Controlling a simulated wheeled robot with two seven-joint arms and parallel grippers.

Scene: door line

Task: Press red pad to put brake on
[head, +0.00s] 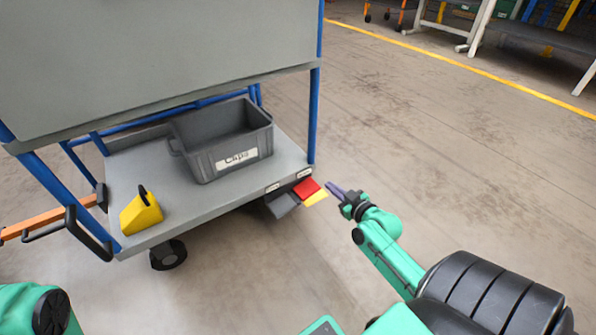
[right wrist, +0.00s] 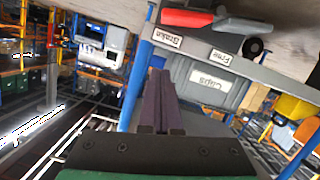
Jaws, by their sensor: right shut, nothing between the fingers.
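The red pad (head: 306,188) sticks out below the front right corner of the grey cart (head: 205,210), near the blue post. It also shows in the right wrist view (right wrist: 188,18), beside a label reading "Brake". A grey pad (head: 283,205) sits beside it, by the label "Free" in the right wrist view (right wrist: 222,56). My right gripper (head: 330,186) is shut and empty, just right of the red pad, with a small gap seeming to lie between them. In the right wrist view its fingers (right wrist: 161,80) are together. My left gripper is out of view.
A grey bin (head: 195,155) labelled "Caps" and a yellow wedge (head: 141,215) stand on the cart's lower shelf. A yellow patch (head: 316,198) lies beside the red pad. A black caster (head: 168,255) is under the cart. Open floor (head: 450,150) lies to the right.

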